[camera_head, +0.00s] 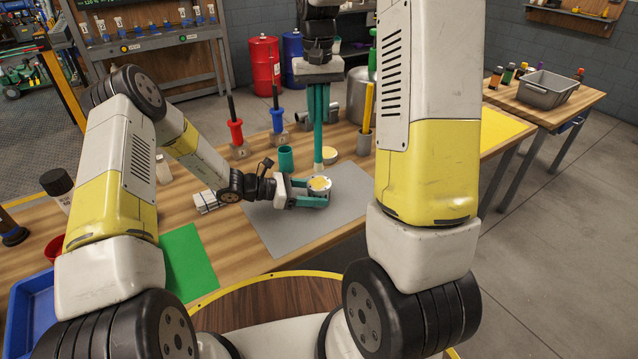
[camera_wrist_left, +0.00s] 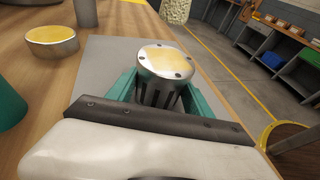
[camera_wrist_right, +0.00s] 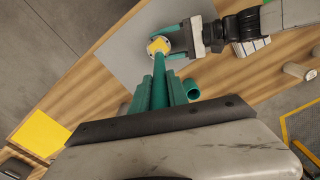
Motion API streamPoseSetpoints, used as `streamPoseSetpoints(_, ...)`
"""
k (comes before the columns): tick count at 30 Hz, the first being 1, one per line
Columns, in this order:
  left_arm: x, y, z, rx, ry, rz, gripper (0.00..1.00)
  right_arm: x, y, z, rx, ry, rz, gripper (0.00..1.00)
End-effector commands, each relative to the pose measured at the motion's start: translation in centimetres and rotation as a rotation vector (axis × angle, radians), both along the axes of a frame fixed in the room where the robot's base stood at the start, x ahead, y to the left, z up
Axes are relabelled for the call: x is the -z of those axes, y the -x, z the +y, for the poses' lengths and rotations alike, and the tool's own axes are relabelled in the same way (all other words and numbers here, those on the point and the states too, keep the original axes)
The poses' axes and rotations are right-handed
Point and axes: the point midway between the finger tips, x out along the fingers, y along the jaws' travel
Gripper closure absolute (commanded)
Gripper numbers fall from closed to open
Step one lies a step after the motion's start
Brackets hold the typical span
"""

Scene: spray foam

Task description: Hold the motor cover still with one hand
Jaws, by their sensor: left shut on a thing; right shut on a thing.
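The motor cover (camera_head: 319,187) is a short silver cylinder with a pale yellow top and dark slots, upright over the grey mat (camera_head: 285,232). It also shows in the left wrist view (camera_wrist_left: 165,64). My left gripper (camera_head: 306,196) is shut on its sides from the left. My right gripper (camera_head: 318,108) is above, pointing down, shut on a long teal rod (camera_wrist_right: 160,82). The rod's cream, rough tip (camera_wrist_left: 175,11) hangs over the cover and looks apart from it. In the right wrist view the rod partly covers the motor cover (camera_wrist_right: 158,46).
A teal cup (camera_head: 286,158) and a shallow silver tin with a yellow top (camera_head: 328,154) stand just behind the mat. Red (camera_head: 235,128) and blue (camera_head: 277,120) upright tools stand farther back. A green sheet (camera_head: 187,260) lies front left. The mat's front is clear.

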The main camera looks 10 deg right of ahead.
Motion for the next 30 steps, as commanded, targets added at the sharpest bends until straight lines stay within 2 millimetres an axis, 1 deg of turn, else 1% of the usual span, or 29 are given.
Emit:
streamPoseSetpoints(4, 0.0, 0.0, 0.0, 0.000, 0.000, 0.000, 0.63, 0.0, 0.0, 0.0, 0.000, 0.000, 0.000, 1.00)
streamPoseSetpoints(5, 0.0, 0.0, 0.0, 0.000, 0.000, 0.000, 0.39, 0.0, 0.0, 0.0, 0.000, 0.000, 0.000, 1.00)
streamPoseSetpoints(6, 0.0, 0.0, 0.0, 0.000, 0.000, 0.000, 0.31, 0.0, 0.0, 0.0, 0.000, 0.000, 0.000, 1.00)
streamPoseSetpoints(8, 0.0, 0.0, 0.0, 0.000, 0.000, 0.000, 0.19, 0.0, 0.0, 0.0, 0.000, 0.000, 0.000, 1.00)
streamPoseSetpoints(9, 0.0, 0.0, 0.0, 0.000, 0.000, 0.000, 0.15, 0.0, 0.0, 0.0, 0.000, 0.000, 0.000, 1.00)
streamPoseSetpoints(17, 0.0, 0.0, 0.0, 0.000, 0.000, 0.000, 0.15, 0.0, 0.0, 0.0, 0.000, 0.000, 0.000, 1.00)
streamPoseSetpoints(20, -0.1, -0.1, 0.4, -0.002, 0.000, -0.001, 0.15, 0.0, 0.0, 0.0, 0.000, 0.000, 0.000, 1.00)
streamPoseSetpoints(23, -0.5, -0.1, 1.6, -0.003, 0.000, -0.001, 0.15, 0.0, 0.0, 0.0, 0.000, 0.000, 0.000, 1.00)
streamPoseSetpoints(30, -2.0, -0.1, 6.5, -0.004, -0.001, -0.002, 0.15, 0.0, 0.0, 0.0, 0.000, 0.000, 0.000, 1.00)
